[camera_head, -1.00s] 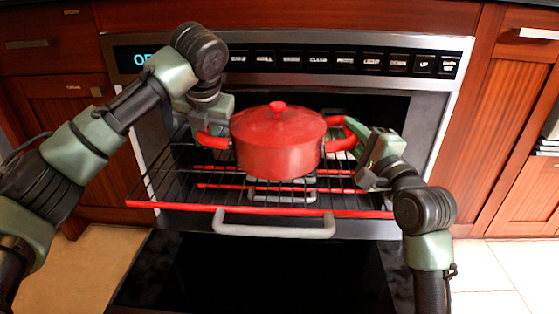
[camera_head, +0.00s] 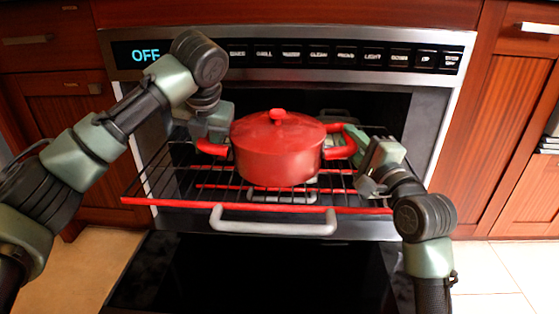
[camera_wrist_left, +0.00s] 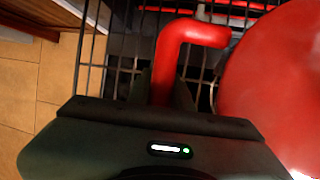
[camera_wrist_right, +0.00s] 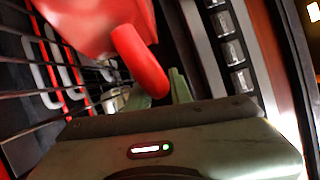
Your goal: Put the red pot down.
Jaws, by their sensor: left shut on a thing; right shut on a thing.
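The red pot (camera_head: 278,152) with its lid on is over the wire rack (camera_head: 170,202) pulled out of the oven. In the head view I cannot tell whether its base touches the rack. My left gripper (camera_head: 208,140) is at the pot's left handle. In the left wrist view, the red handle (camera_wrist_left: 180,60) runs between the fingers (camera_wrist_left: 172,92), which are shut on it. My right gripper (camera_head: 352,148) is at the right handle. In the right wrist view, that handle (camera_wrist_right: 140,62) reaches down to the fingers (camera_wrist_right: 165,88). The pot looks upright.
The oven (camera_head: 440,100) has a control panel reading OFF (camera_head: 146,56). Wooden cabinets (camera_head: 495,150) flank the oven.

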